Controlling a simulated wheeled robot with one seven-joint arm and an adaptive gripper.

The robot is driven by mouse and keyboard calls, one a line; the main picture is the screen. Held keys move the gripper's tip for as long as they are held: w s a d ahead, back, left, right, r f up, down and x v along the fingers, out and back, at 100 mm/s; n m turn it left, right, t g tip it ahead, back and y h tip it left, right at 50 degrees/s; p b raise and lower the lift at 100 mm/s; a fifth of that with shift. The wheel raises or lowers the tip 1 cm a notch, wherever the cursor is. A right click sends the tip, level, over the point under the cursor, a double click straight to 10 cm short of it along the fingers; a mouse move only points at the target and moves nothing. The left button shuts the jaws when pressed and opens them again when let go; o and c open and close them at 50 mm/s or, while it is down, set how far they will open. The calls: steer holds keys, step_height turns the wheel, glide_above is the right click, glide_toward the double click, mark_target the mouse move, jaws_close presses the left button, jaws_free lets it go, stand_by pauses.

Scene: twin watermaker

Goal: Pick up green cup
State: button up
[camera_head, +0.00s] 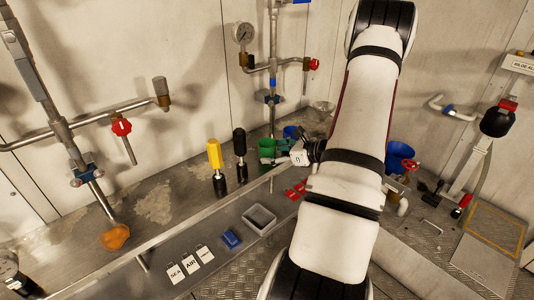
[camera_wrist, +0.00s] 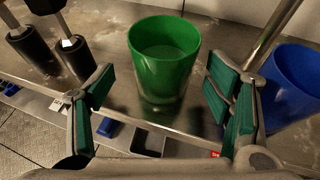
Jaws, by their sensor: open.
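The green cup (camera_wrist: 164,62) stands upright on the metal ledge, in the middle of the wrist view. In the head view the green cup (camera_head: 266,149) shows just left of my gripper, partly hidden. My gripper (camera_wrist: 157,95) is open and empty, with one green-padded finger to the left of the cup and one to the right. The cup lies ahead of and between the fingers, and I see a gap on both sides. In the head view my gripper (camera_head: 285,156) is close to the cup and small.
A blue cup (camera_wrist: 290,88) stands right of the right finger. Black-handled tools (camera_wrist: 76,55) stand to the left; a yellow-handled one (camera_head: 214,155) shows in the head view. A grey bin (camera_head: 259,219), a blue block (camera_head: 231,239) and label cards (camera_head: 191,262) lie on the lower shelf.

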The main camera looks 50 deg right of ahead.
mark_target(266, 151)
steer(key=x, duration=0.3)
steer(key=shift+w+d, duration=0.2)
steer(key=shift+w, duration=0.2)
steer(key=shift+c, duration=0.4)
steer(key=c, duration=1.2)
steer(key=shift+c, duration=0.2)
